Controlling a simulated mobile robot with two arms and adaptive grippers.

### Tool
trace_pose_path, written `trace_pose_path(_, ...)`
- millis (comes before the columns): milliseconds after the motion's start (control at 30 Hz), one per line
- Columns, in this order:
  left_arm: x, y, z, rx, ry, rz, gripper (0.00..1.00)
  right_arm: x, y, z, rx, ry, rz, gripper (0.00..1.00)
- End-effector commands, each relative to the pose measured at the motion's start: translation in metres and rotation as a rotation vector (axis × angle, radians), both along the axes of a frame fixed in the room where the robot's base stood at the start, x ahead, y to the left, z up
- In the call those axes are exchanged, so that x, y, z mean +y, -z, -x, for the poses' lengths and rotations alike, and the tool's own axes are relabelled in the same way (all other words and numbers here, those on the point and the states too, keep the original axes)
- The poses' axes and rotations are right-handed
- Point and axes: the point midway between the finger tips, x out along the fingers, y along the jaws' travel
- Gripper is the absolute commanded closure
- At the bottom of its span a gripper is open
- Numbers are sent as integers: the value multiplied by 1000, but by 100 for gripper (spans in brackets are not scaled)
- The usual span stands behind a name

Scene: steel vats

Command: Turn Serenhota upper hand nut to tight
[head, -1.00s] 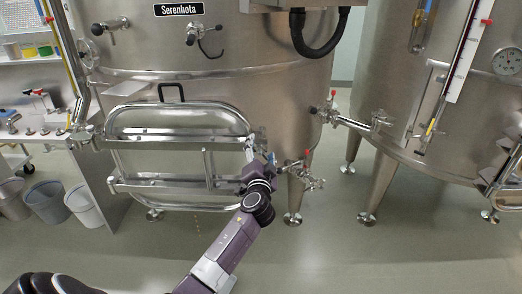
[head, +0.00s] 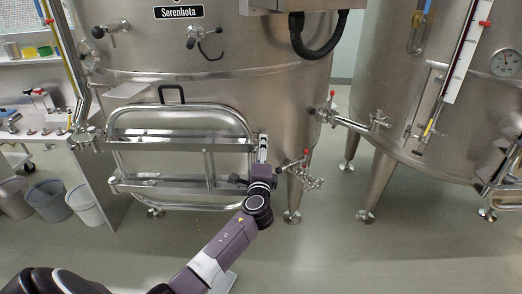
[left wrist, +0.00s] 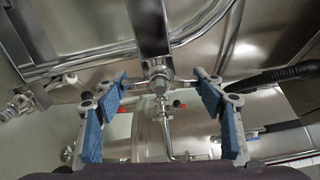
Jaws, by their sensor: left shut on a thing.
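The vat with the Serenhota label (head: 179,12) fills the left and middle of the head view. Its oval hatch door (head: 160,151) is closed in its frame, with horizontal bars across it. My left gripper (head: 263,143) is at the upper right edge of the hatch, at the end of the upper bar. In the left wrist view, the blue-padded fingers of my left gripper (left wrist: 160,84) stand either side of the upper hand nut (left wrist: 158,73) and are shut on it. The nut's tightness cannot be told. In the head view, the gripper hides the nut. My right gripper is not in view.
A red-handled valve (head: 306,162) sticks out just right of my left gripper. Another valve (head: 328,108) and pipe lie further right, by a second vat (head: 400,90). Grey bins (head: 48,201) stand at left. The floor in front is clear.

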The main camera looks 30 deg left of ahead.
Motion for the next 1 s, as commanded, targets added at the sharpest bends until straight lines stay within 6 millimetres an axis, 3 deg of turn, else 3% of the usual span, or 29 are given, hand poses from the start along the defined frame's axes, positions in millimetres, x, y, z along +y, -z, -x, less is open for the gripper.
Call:
trace_pose_path(400, 0, 2, 0, 106, 0, -170, 61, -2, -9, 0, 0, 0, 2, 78)
trace_pose_path(967, 0, 3, 0, 123, 0, -195, 61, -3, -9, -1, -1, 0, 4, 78)
trace_pose_path(1000, 0, 3, 0, 124, 0, -196, 35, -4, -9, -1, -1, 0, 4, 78)
